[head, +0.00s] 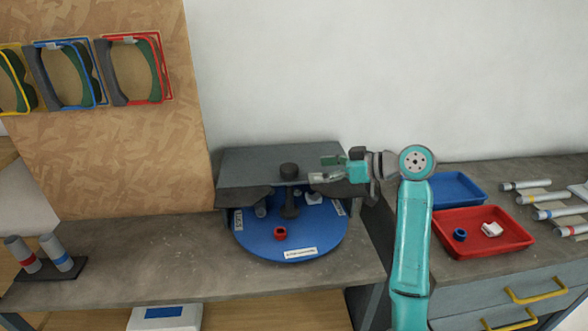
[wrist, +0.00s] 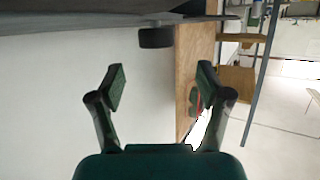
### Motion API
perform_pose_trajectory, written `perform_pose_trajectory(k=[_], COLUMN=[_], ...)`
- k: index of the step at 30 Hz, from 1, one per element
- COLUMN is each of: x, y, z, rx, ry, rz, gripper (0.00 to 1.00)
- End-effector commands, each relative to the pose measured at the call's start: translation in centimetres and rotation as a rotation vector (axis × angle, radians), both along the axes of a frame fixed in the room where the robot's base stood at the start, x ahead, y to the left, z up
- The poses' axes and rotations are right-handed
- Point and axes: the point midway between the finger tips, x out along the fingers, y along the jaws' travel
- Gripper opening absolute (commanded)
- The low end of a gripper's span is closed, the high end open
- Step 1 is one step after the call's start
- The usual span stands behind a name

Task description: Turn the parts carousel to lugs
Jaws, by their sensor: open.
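The parts carousel is a round blue turntable (head: 262,247) on the bench, its rear half under a grey hood (head: 250,165). A red ring-shaped part (head: 280,233) sits near its front. A white label (head: 300,252) lies at its front edge, too small to read surely; another (head: 239,219), possibly lugs, is at the left. A dark round knob (head: 289,170) stands at the hood; a dark cylinder (wrist: 156,37) shows ahead in the wrist view. My gripper (head: 327,169) is open and empty, right of the knob and apart from it. It also shows in the wrist view (wrist: 160,86).
A red tray (head: 460,247) holding a blue ring and a white part stands right, with a blue tray (head: 458,188) behind it. Several tubes lie farther right. Two upright tubes (head: 55,252) stand at left.

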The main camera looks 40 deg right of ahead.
Motion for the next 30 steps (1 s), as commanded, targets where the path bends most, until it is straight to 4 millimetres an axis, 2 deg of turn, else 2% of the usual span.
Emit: perform_pose_trajectory(k=[4,11,24,30], x=[-0.4,0.3,6.8,8.6], y=[0.7,1.0,2.8,3.2], z=[1.3,1.2,-1.6,-2.3], rx=[-0.031,-0.034,-0.033,-0.035], ry=[0.046,0.061,0.062,0.06], rz=[-0.11,-0.152,-0.149,-0.15], gripper=[0.77,0.77,0.77,0.77])
